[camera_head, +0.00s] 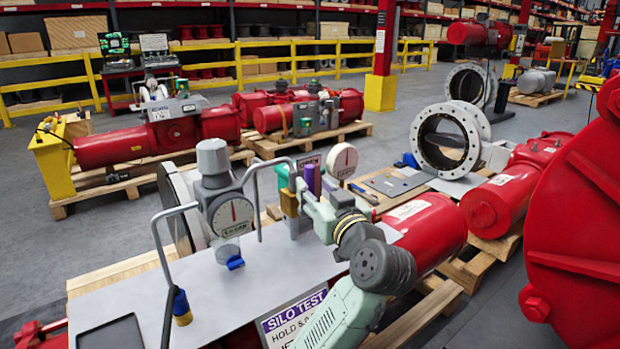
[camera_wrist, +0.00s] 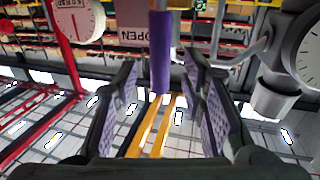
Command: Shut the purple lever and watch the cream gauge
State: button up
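The purple lever (camera_head: 310,179) stands upright near the middle of the head view, beside a green handle (camera_head: 291,177). In the wrist view the purple lever (camera_wrist: 161,50) hangs between the two fingers of my gripper (camera_wrist: 160,63), with a visible gap on each side. My gripper is open. In the head view its fingers are small and partly hidden around the lever. The cream gauge (camera_head: 342,160) is a round dial just right of the lever; a pale dial with a red needle (camera_wrist: 76,18) shows at the upper left of the wrist view.
A grey gauge (camera_head: 233,217) stands left of the lever on a metal plate (camera_head: 270,270) with bent grey handrails. An upside-down OPEN sign (camera_wrist: 133,30) is behind the lever in the wrist view. A red cylinder (camera_head: 428,228) lies at the right.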

aim_at(311, 183)
jog(key=shift+p+x, duration=0.3)
jog(key=shift+x, duration=1.75)
jog(key=shift+c, duration=0.4)
grip_shut()
